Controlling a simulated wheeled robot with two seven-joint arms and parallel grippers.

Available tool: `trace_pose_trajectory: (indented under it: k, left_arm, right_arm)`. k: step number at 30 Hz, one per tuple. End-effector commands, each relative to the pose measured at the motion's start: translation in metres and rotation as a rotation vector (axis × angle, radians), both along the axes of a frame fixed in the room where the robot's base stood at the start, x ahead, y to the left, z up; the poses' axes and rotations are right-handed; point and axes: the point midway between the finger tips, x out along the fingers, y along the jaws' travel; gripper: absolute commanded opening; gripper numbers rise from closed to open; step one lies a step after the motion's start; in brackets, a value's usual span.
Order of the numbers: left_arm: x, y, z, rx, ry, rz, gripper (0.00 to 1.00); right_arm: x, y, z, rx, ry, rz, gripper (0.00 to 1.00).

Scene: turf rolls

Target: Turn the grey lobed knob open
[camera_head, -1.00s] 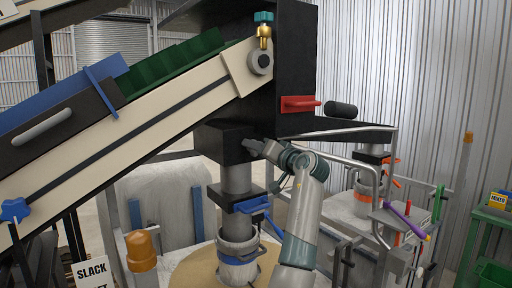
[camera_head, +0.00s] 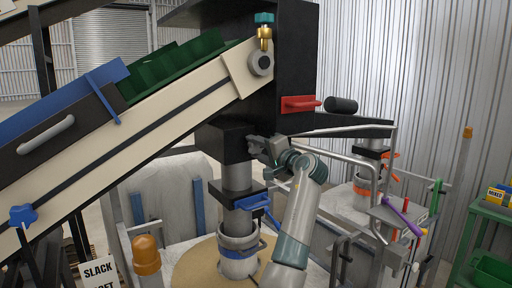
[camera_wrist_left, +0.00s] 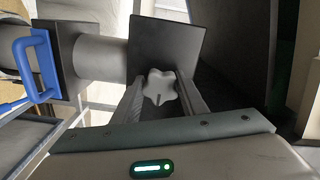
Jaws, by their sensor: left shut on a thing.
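The grey lobed knob (camera_wrist_left: 159,87) shows in the left wrist view, pale, with rounded lobes, in front of a dark square plate (camera_wrist_left: 168,45). My left gripper (camera_wrist_left: 161,92) has a finger on each side of the knob and is shut on it. In the head view, my left gripper (camera_head: 257,145) is at the black housing (camera_head: 225,136) above the grey vertical pipe; the knob is hidden there by the gripper. My right gripper is in neither view.
A blue handle (camera_head: 258,203) sticks out from the pipe just below my gripper. A red handle (camera_head: 300,104) is above it. A metal rail (camera_head: 345,150) runs close to the right of my arm. A conveyor (camera_head: 130,125) slopes up from the left.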

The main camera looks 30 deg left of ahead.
Motion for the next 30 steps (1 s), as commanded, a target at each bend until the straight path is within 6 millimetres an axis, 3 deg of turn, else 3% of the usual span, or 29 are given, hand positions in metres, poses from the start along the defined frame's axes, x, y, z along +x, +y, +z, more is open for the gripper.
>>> trace_pose_trajectory:
  k: [10,11,12,13,23,30]
  left_arm:
    - [0.001,-0.001,0.002,0.006,0.001,-0.003,0.16]
    - [0.001,-0.001,0.002,0.006,0.001,-0.003,0.46]
    - [0.000,-0.001,0.002,0.005,0.001,-0.002,0.55]
    - [0.000,-0.001,0.002,0.005,0.001,-0.002,0.57]
    - [0.000,-0.001,0.000,0.003,0.002,-0.002,0.57]
    - [-0.005,-0.015,-0.002,0.002,0.002,-0.003,0.57]
  right_arm:
    - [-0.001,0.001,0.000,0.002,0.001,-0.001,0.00]
    - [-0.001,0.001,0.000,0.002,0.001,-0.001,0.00]
    - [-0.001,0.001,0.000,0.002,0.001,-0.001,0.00]
    - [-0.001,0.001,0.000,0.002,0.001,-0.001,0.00]
    - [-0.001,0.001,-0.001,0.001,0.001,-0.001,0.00]
    - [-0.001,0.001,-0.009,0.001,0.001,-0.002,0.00]
